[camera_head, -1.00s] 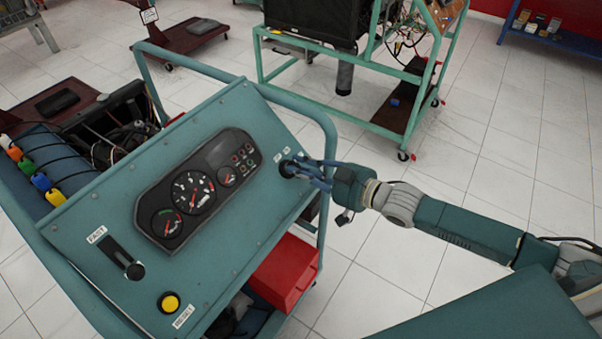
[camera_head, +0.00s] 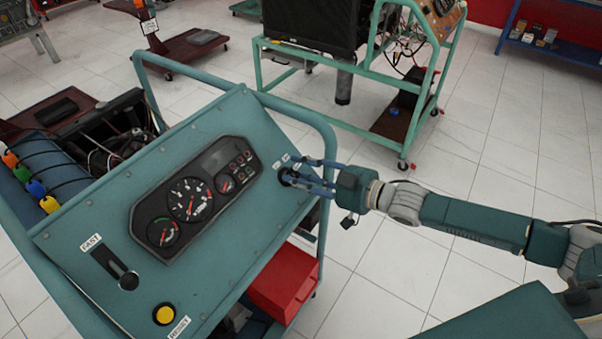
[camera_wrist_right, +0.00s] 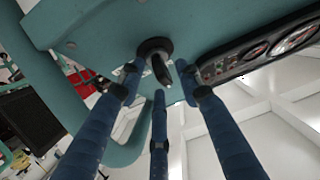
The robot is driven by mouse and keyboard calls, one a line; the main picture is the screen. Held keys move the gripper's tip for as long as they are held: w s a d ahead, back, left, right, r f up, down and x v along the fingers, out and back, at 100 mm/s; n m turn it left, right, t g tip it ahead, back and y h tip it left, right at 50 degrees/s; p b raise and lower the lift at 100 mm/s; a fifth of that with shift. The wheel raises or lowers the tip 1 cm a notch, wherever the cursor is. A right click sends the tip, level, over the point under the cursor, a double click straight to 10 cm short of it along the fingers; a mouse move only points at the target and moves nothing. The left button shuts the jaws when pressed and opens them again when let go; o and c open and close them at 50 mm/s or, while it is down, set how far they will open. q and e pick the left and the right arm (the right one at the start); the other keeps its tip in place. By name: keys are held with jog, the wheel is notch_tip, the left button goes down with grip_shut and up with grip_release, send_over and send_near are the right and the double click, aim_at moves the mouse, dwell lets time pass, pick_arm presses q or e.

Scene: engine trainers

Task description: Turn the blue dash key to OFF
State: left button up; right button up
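The dash key sits in a round black switch (camera_head: 287,177) at the right end of the teal dash panel (camera_head: 110,220). In the right wrist view the key (camera_wrist_right: 162,68) looks dark, not clearly blue, and stands out of its black collar. My right gripper (camera_head: 305,175) has long blue fingers reaching to the switch from the right. In the wrist view its fingers (camera_wrist_right: 158,80) are spread around the key, with gaps visible between them and the key. The small labels by the switch are too small to read. My left gripper is not in view.
The panel also holds a gauge cluster (camera_head: 190,200), a FAST slider (camera_head: 128,280) and a yellow RESET button (camera_head: 164,314). A teal tube frame (camera_head: 328,150) runs close behind the switch. A red box (camera_head: 285,285) is below. Another trainer (camera_head: 410,150) stands behind.

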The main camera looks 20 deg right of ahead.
jog(key=shift+f, duration=0.1)
jog(key=shift+s+d, duration=0.15)
jog(key=shift+s, duration=0.1)
jog(key=v, duration=1.1)
jog(key=shift+d, duration=0.2)
jog(key=shift+s, duration=0.1)
